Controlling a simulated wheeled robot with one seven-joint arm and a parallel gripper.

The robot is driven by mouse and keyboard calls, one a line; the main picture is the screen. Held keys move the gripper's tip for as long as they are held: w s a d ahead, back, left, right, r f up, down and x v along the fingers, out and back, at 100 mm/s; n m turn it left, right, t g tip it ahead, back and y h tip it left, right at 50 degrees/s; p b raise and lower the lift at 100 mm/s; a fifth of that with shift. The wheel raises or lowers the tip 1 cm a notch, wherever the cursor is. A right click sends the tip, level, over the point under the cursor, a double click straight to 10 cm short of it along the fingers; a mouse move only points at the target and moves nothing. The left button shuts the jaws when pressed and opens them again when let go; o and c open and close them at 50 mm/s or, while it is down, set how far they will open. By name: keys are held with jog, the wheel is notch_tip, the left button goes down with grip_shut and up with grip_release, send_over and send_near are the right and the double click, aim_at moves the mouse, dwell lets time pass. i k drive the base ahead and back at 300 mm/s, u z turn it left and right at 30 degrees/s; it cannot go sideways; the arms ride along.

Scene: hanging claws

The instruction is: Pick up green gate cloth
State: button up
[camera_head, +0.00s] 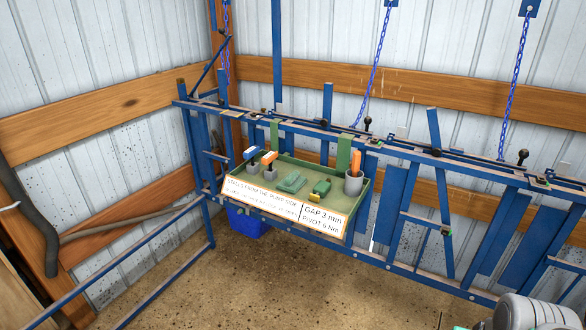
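A folded green cloth (291,183) lies flat in the middle of a shallow green tray (314,167). The tray hangs by green straps on the blue gate frame, at the centre of the head view. A darker green block-like item with a yellow end (319,190) lies in the tray to the right of the cloth, apart from it. My gripper does not show. Only a pale rounded part that looks like my arm shows at the bottom right corner.
A lettered board (280,208) fronts the tray. Blue rails (150,240) flank it. A blue bin (247,222) stands below.

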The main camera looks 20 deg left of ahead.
aim_at(292, 182)
jog(key=u, duration=0.35)
jog(key=i, duration=0.95)
jog(key=u, duration=1.6)
jog(key=i, duration=0.9)
jog(key=u, duration=1.1)
jog(key=i, duration=0.65)
jog(key=z, duration=0.05)
